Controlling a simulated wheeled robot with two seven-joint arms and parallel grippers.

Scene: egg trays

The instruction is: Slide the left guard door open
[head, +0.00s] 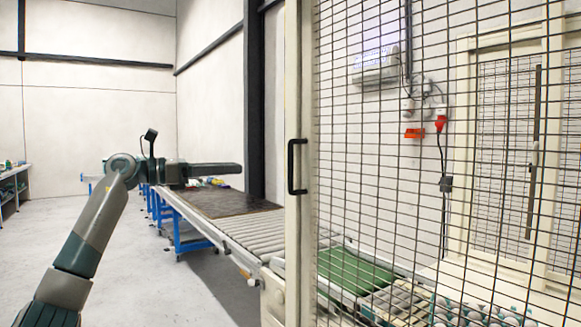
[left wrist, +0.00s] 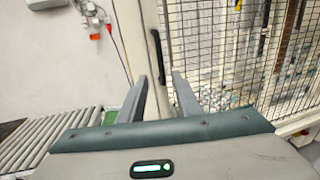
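The left guard door is a wire mesh panel (head: 400,60) in a cream frame. Its upright post (head: 292,90) carries a black bar handle (head: 297,166). My left gripper (head: 238,169) points right, toward the handle, and appears apart from it, left of the post in the head view. In the left wrist view its two fingers (left wrist: 160,76) are spread with nothing between the tips. The handle (left wrist: 157,55) shows beyond the gap between them, on the cream post (left wrist: 149,25). My right gripper is in neither view.
A roller conveyor (head: 235,230) on blue legs runs beneath my left gripper toward the door. Behind the mesh are a green belt (head: 355,270) and trays of eggs (head: 470,312). A red plug (head: 440,122) hangs on the back wall. Floor at left is clear.

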